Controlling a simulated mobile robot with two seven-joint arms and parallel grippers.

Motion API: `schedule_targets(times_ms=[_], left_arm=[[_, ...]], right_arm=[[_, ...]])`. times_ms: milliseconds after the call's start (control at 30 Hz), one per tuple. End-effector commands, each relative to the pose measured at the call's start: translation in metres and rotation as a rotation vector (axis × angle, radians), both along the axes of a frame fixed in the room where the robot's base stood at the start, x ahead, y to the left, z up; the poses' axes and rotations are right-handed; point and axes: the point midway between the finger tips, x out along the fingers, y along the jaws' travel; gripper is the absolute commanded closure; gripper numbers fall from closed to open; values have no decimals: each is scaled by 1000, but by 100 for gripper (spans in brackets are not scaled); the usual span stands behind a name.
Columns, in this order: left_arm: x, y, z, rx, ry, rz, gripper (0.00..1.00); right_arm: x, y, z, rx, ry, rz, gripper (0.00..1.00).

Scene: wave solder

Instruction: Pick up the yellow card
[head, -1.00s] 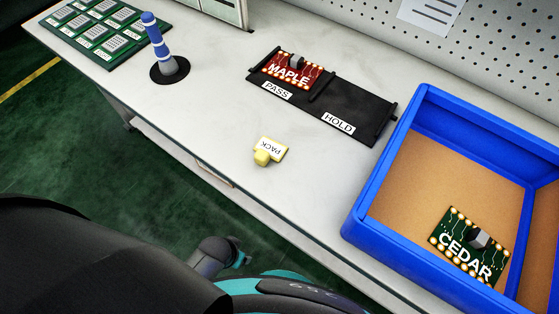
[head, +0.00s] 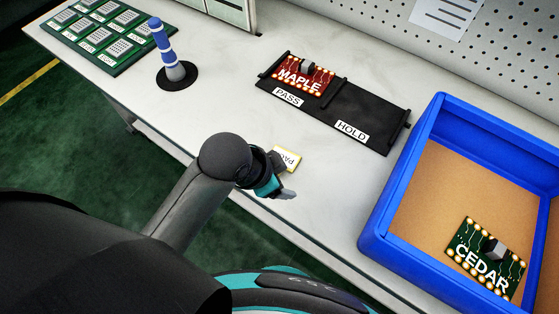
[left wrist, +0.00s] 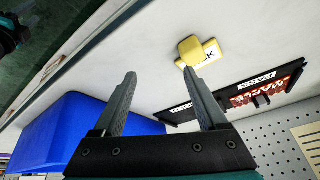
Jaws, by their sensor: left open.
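The yellow card (head: 287,158), labelled PACK, lies on the pale bench near its front edge. In the head view my left arm hides part of it. In the left wrist view the yellow card (left wrist: 203,54) shows with a raised yellow knob on it, just beyond the fingertips. My left gripper (head: 288,193) is above the bench at the front edge, close to the card. In the left wrist view the left gripper (left wrist: 160,78) is open with nothing between its fingers. My right gripper is not in view.
A black tray (head: 365,110) marked PASS and HOLD lies behind the card, with a red MAPLE board (head: 303,76) on the PASS side. A blue bin (head: 398,182) at right holds a green CEDAR board (head: 485,258). A blue-striped post (head: 161,45) stands at left.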

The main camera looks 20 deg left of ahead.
Motion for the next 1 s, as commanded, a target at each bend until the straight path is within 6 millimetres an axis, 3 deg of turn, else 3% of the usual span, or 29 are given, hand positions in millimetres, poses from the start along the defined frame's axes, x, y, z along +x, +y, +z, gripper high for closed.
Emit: schedule_targets(times_ms=[200, 433, 567, 800, 1000], left_arm=[[28, -51, 40, 91, -171, -604, 25], [33, -68, 66, 267, -304, -1256, 25], [34, -59, 75, 378, -334, -1603, 25], [40, -18, 90, 528, -290, -2154, 25], [43, 12, 102, 557, -227, -2416, 25]], right_arm=[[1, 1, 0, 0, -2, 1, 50], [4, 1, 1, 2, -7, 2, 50], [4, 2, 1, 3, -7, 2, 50], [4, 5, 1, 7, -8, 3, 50], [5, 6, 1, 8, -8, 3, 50]])
